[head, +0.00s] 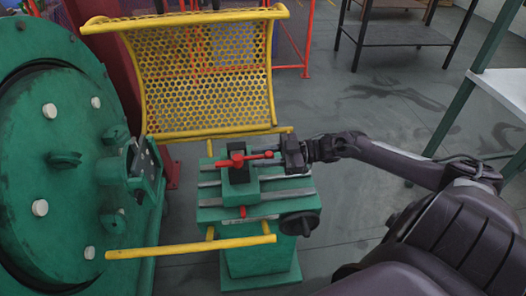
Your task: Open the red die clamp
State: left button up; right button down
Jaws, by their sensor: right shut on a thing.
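The red die clamp (238,158) sits on top of a green block on the green machine stand, in the middle of the head view. Its red handle reaches to the right, toward my right gripper (279,154). My right gripper is shut on the handle's right end; its fingers hide that end. My right arm comes in from the right side. My left gripper is not in the view.
A yellow perforated guard (205,75) stands behind the clamp. A large green disc (60,190) fills the left. A black handwheel (300,222) sticks out at the stand's front right. A yellow bar (190,247) crosses in front. Grey floor is open beyond my right arm.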

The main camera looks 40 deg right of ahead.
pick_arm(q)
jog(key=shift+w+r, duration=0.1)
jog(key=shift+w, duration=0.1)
pick_arm(e)
jog(key=shift+r, duration=0.1)
jog(key=c, duration=1.5)
grip_release()
jog(key=shift+w, duration=0.1)
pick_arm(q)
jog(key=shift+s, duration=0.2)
pick_arm(e)
jog(key=v, duration=0.7)
jog(key=shift+d, duration=0.35)
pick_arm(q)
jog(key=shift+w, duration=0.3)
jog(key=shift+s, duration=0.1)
